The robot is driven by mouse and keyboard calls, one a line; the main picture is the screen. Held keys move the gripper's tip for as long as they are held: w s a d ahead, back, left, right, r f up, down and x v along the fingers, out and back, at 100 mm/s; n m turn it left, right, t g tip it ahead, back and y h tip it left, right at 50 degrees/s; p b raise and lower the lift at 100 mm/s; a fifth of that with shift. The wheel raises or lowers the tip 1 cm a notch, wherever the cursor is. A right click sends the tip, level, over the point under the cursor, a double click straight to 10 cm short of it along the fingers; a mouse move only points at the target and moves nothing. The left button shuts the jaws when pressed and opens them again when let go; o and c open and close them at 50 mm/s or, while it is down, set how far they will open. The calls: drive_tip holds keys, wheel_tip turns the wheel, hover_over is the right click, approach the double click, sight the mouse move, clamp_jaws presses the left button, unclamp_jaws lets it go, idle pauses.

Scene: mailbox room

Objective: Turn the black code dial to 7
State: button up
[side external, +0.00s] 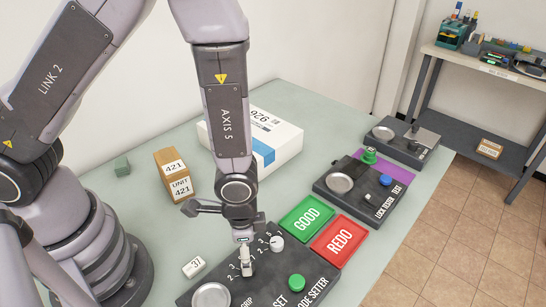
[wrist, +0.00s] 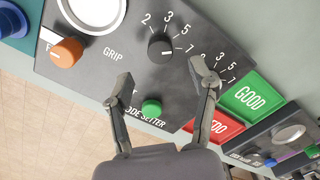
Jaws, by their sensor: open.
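The black code dial (wrist: 160,47) sits on the dark code setter panel (wrist: 85,75) in the wrist view, with a light pointer mark and printed numbers including 2, 3, 5 and 7. In the side view my gripper (side external: 246,262) points down over the panel and hides the black dial. A pale dial (side external: 277,243) stands to its right; my right finger largely covers that spot in the wrist view.
The panel also carries a green button (side external: 297,283), a silver dish (side external: 211,296) and an orange knob (wrist: 67,52). Green GOOD (side external: 306,220) and red REDO (side external: 339,241) pads lie beside it. A lock tester (side external: 345,205), a white box (side external: 275,140) and a cardboard box (side external: 172,175) stand behind.

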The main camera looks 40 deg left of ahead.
wheel_tip(320, 180, down, 5)
drive_tip(key=shift+f, duration=0.1)
idle(0.3)
clamp_jaws()
drive_tip(key=shift+m, duration=0.8)
unclamp_jaws()
